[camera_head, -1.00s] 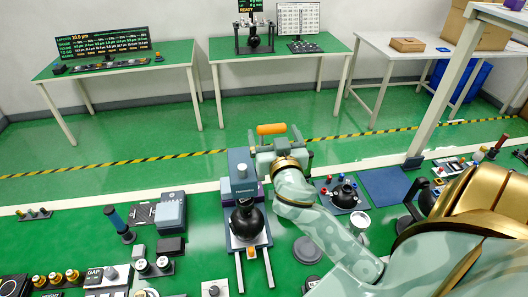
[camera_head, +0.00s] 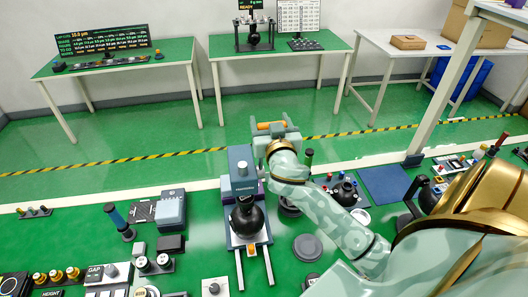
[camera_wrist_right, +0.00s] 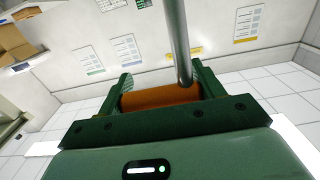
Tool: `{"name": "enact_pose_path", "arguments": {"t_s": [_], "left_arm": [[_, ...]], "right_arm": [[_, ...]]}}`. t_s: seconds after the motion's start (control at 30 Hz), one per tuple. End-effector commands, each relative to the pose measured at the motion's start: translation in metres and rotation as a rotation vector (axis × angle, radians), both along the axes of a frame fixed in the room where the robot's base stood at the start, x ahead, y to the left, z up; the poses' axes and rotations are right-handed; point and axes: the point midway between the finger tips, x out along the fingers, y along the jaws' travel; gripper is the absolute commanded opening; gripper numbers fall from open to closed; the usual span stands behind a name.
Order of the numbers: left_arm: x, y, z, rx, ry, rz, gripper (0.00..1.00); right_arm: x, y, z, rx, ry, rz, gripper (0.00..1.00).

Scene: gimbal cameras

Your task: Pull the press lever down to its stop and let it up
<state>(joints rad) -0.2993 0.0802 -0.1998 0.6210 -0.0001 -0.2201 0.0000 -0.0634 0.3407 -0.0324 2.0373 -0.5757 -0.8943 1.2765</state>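The press (camera_head: 243,185) is a blue-grey upright body on the green surface, with a black ball (camera_head: 246,219) in front of it. Its lever has an orange handle (camera_head: 271,126), raised above and right of the body. My right gripper (camera_head: 273,128) is at the handle, one finger beside each end. In the right wrist view the orange handle (camera_wrist_right: 160,97) spans the space between the two dark green fingers (camera_wrist_right: 160,90), and a grey rod (camera_wrist_right: 178,40) meets its right end. I cannot tell whether the fingers are clamped on it. My left gripper is out of view.
Two pale rails (camera_head: 254,268) stick out in front of the press. Green floor is clear behind the press.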

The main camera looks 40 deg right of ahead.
Motion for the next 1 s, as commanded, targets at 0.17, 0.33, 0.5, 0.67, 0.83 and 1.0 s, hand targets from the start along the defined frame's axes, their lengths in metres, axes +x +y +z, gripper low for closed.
{"name": "enact_pose_path", "arguments": {"t_s": [0.17, 0.33, 0.5, 0.67, 0.83, 1.0], "left_arm": [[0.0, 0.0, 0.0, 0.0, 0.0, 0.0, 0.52], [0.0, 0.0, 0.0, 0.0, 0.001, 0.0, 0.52], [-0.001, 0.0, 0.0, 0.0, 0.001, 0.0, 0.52], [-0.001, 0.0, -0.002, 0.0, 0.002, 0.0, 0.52], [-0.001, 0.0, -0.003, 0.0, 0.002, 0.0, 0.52], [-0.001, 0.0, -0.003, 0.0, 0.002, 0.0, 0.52]], "right_arm": [[0.0, 0.0, 0.0, 0.0, 0.0, 0.0, 0.4], [0.0, 0.0, 0.0, 0.0, 0.001, 0.0, 0.4], [-0.002, 0.001, -0.001, 0.002, 0.001, 0.001, 0.4], [-0.011, 0.007, -0.004, 0.003, 0.002, 0.002, 0.4], [-0.022, 0.013, -0.005, 0.002, 0.002, 0.001, 0.4], [-0.024, 0.014, -0.003, 0.001, 0.0, 0.001, 0.4]]}}
